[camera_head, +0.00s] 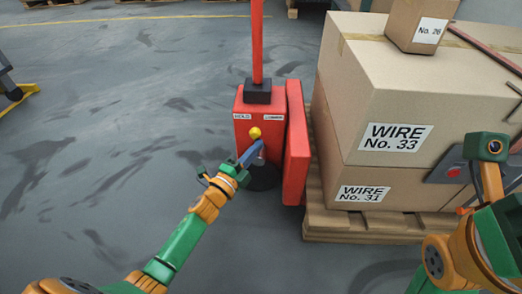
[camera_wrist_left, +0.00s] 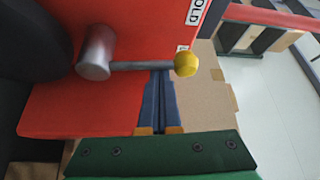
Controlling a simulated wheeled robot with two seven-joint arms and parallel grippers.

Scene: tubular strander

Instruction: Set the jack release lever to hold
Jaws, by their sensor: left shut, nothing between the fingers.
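The red jack body (camera_head: 243,105) stands on the floor with a red handle (camera_head: 257,40) rising from it. Its release lever (camera_head: 255,133) has a yellow knob and points up, between the HOLD label (camera_head: 243,116) on the left and another label on the right. In the left wrist view the lever's yellow knob (camera_wrist_left: 186,64), thin grey shaft and round pivot show. My left gripper (camera_head: 258,147) is shut and empty, its blue fingertips right at the shaft just below the knob; whether they touch cannot be told.
Cardboard boxes labelled WIRE No. 33 (camera_head: 396,137) and No. 31 (camera_head: 361,193) stand on a wooden pallet (camera_head: 330,225) right of the jack. A red upright panel (camera_head: 297,145) stands between. The floor (camera_head: 100,120) to the left is clear.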

